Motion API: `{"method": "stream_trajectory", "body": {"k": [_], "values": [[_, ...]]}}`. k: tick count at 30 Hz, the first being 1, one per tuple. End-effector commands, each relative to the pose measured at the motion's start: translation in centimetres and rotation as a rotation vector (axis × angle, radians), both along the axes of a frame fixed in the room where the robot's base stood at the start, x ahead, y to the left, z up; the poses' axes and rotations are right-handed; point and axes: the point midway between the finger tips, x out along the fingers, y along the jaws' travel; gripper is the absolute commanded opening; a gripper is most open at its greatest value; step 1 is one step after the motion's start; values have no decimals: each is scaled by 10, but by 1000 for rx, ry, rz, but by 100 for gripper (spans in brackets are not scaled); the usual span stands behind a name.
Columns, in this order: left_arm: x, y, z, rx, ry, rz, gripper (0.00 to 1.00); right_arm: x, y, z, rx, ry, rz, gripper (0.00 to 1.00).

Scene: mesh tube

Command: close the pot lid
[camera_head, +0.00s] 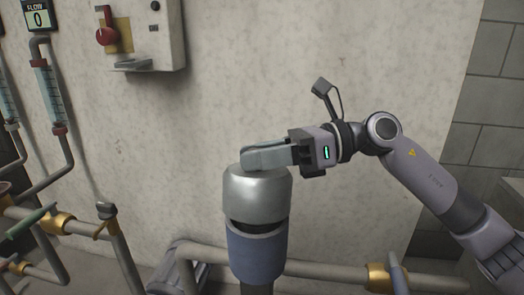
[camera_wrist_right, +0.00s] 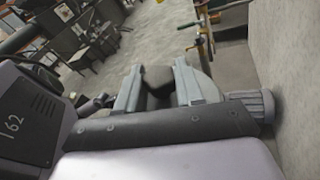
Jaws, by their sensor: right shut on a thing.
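The pot stands upright in the lower middle of the head view, with a blue-grey body (camera_head: 257,252) and a domed silver lid (camera_head: 257,192) above it. A dark band or gap shows between lid and body, and I cannot tell whether the lid is fully seated. My right gripper (camera_head: 252,157) reaches in from the right, its fingers lying level at the top of the lid. In the right wrist view the fingers (camera_wrist_right: 157,78) are shut on a dark rounded piece (camera_wrist_right: 158,82), apparently the lid's knob. In the head view the fingers hide this piece. My left gripper is not in view.
A concrete wall (camera_head: 330,60) stands close behind the pot. Beige pipes (camera_head: 330,268) with brass fittings run low behind and right of it. Valves and flow tubes (camera_head: 52,95) are on the left. A panel with a red knob (camera_head: 107,36) hangs upper left.

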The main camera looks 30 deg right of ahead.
Motion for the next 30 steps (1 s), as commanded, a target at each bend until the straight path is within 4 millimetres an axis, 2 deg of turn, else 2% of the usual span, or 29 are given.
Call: {"method": "stream_trajectory", "body": {"k": [6, 16, 30], "values": [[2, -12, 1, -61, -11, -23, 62, -10, 7, -12, -88, -115, 2, 0], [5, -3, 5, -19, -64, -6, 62, -15, 11, -19, -154, -201, 1, 0], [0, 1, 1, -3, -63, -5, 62, -16, 12, -20, -164, -213, 4, 0]]}}
